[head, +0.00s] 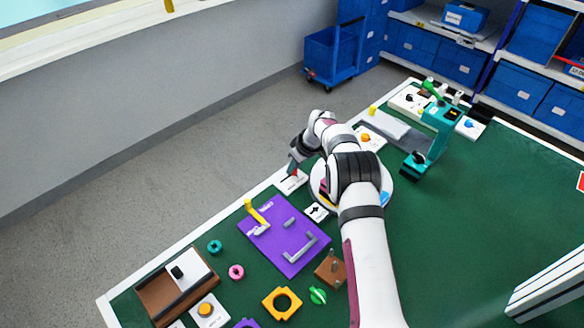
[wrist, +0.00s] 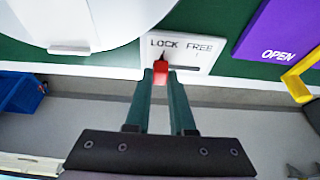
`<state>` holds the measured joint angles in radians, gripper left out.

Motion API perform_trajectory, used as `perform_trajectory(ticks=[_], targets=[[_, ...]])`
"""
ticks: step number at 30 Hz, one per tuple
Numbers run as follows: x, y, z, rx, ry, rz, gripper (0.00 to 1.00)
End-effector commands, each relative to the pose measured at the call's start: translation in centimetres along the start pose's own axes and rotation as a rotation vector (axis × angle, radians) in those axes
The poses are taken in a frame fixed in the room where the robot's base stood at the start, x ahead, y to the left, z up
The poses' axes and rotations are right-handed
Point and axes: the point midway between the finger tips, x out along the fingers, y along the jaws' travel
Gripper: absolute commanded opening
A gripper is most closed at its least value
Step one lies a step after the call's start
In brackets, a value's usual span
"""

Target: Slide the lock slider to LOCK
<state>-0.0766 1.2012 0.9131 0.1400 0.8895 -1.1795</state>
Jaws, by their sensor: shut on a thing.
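The lock slider is a red knob (wrist: 160,70) on a small white plate (wrist: 208,55) marked LOCK on the left and FREE on the right. In the wrist view the knob sits at the left, LOCK end of the plate, and the dark slot shows to its right, under FREE. My gripper (wrist: 161,82) is shut on the red knob, with a green finger on each side of it. In the head view my gripper (head: 293,170) is down at the white plate (head: 289,186) near the table's left edge. The knob is mostly hidden there.
A purple board (head: 280,213) with a yellow handle (head: 257,217) and grey handles lies close to the plate. A white plate with a black arrow (head: 316,211) is nearby. A large white round thing (wrist: 60,20) shows at the upper left of the wrist view.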

Motion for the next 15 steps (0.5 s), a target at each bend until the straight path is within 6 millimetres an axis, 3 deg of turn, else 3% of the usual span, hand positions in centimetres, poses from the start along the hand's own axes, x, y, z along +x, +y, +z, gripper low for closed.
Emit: perform_trajectory(ticks=[1,2,6,15], targets=[[-0.10,0.40,-0.05,-0.004,0.004,0.011,0.00],[-0.10,0.42,-0.05,-0.004,0.005,0.012,0.25],[-0.09,0.38,-0.03,-0.004,0.004,0.011,0.50],[-0.14,0.26,-0.02,-0.002,0.003,0.008,0.53]])
